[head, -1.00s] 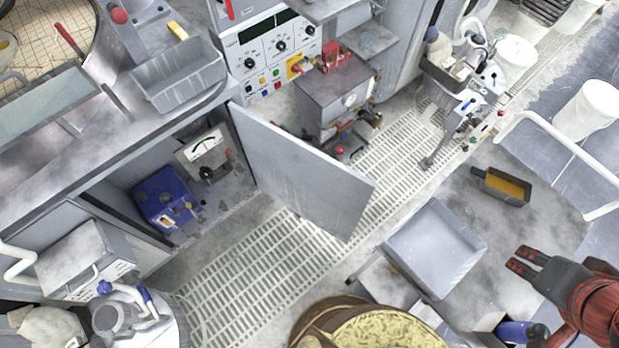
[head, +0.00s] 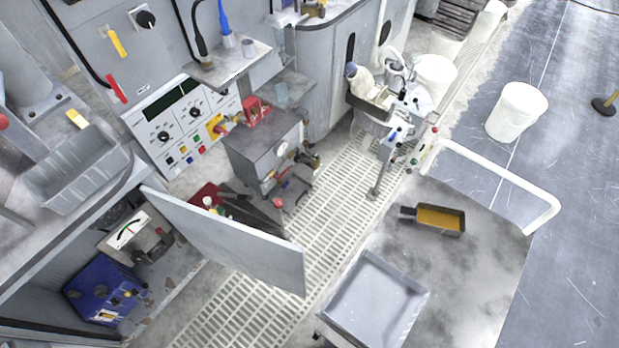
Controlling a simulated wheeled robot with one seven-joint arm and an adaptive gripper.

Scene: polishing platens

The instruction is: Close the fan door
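A flat grey door panel (head: 225,243) stands swung open from a low cabinet under the bench, in the lower left of the head view. Its hinged edge is at the left, and its free edge points to the lower right over the grated floor. The open cabinet (head: 170,290) shows a blue box (head: 103,289) and a meter with a dial (head: 130,232) inside. No label shows whether this is the fan door. My gripper is not in view.
A grey tray (head: 374,305) and a scoop with yellow contents (head: 439,219) lie on a platform at the lower right. A grey cabinet (head: 265,150) stands behind the door. Grated floor (head: 335,205) runs between them. A white bucket (head: 517,111) stands at the right.

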